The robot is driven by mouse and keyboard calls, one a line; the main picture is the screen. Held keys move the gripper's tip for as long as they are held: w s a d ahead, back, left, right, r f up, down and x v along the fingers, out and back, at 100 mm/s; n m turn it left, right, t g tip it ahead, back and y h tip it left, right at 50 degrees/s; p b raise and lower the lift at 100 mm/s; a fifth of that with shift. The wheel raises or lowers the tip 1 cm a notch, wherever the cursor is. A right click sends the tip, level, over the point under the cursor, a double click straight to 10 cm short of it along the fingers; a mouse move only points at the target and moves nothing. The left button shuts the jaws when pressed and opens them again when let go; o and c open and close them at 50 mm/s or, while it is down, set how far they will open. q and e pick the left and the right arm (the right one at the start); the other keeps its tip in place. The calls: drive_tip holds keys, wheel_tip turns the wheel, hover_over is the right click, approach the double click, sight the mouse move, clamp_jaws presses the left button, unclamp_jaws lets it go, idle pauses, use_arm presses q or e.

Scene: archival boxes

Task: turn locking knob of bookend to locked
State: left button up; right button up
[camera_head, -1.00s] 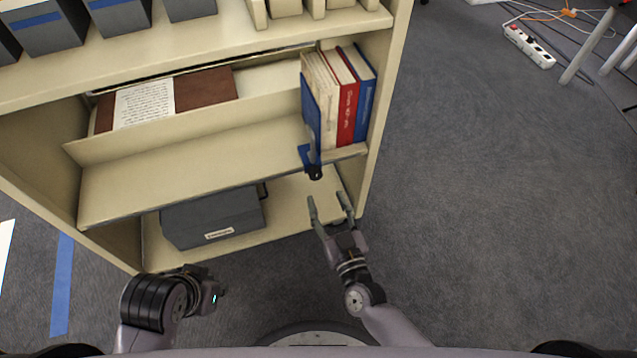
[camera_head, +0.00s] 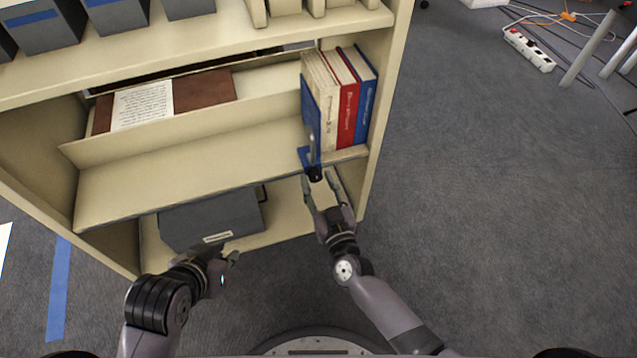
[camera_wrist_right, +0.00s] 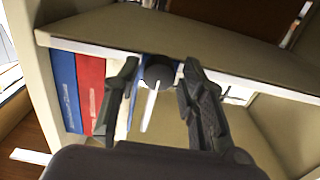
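The blue bookend (camera_head: 310,130) stands on the middle shelf, against the left side of the upright books. Its dark locking knob (camera_head: 315,174) is at the shelf's front edge. In the right wrist view the round black knob (camera_wrist_right: 158,72) lies between my fingers, with a pale bar across its face. My right gripper (camera_head: 321,182) is open around the knob, with a gap visible on the right finger's side; contact on the left finger's side is unclear. It also shows in the right wrist view (camera_wrist_right: 160,85). My left gripper (camera_head: 233,257) is low, before the shelf unit; its fingers are too small to judge.
White, red and blue books (camera_head: 348,95) stand right of the bookend. A grey archival box (camera_head: 212,218) sits on the bottom shelf (camera_head: 285,215). The floor to the right is open, with a power strip (camera_head: 530,50) farther off.

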clamp_jaws()
